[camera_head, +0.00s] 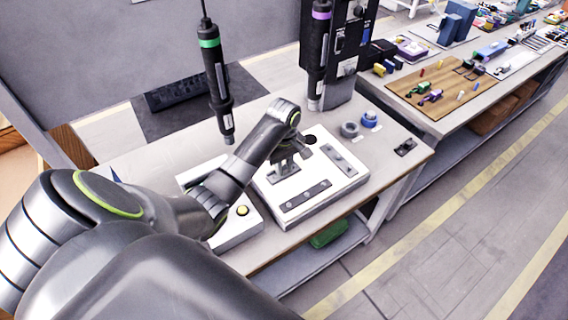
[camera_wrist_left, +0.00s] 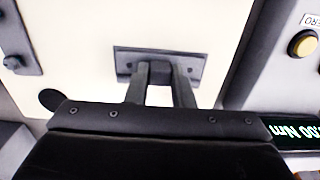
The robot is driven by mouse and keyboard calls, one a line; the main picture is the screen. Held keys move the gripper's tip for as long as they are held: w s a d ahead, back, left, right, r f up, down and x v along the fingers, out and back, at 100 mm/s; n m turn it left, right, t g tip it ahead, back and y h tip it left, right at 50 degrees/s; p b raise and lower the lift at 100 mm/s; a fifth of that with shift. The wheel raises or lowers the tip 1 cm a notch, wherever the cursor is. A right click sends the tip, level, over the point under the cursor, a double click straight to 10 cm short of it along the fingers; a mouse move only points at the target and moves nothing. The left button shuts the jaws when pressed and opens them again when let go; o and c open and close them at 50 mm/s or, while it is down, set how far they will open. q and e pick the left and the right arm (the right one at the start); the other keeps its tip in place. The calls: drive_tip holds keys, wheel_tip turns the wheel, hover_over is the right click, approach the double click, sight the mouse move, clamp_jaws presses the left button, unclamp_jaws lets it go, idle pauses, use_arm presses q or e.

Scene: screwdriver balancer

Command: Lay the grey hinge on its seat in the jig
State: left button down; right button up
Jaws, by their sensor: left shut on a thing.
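The grey hinge (camera_wrist_left: 125,62) shows in the left wrist view as a dark flat plate with screw holes, against the white jig (camera_wrist_left: 85,25). My left gripper (camera_wrist_left: 160,78) is shut on the hinge's middle. In the head view the left gripper (camera_head: 284,163) is over the back left part of the white jig (camera_head: 270,190), with the hinge (camera_head: 285,175) under its fingers. I cannot tell whether the hinge touches the jig. A dark strip with holes (camera_head: 305,195) lies along the jig's front, and a grey one (camera_head: 338,157) on its right.
A green-ringed screwdriver (camera_head: 216,80) hangs behind my left arm; a purple-ringed one (camera_head: 317,60) hangs at the dark tower. A box with a yellow button (camera_head: 242,211) stands left of the jig. Blue and grey rings (camera_head: 350,129) lie behind right.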

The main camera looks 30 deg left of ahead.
use_arm(q)
drive_tip(key=shift+w+r, duration=0.15)
drive_tip(key=shift+r, duration=0.05)
drive_tip(key=c, duration=1.5)
unclamp_jaws()
drive_tip(key=o, duration=0.3)
drive_tip(key=shift+f, duration=0.1)
wheel_tip(320, 180, up, 6)
drive_tip(key=shift+f, duration=0.15)
wheel_tip(320, 180, up, 12)
drive_tip(key=p, duration=1.1)
drive_tip(key=shift+f, duration=0.1)
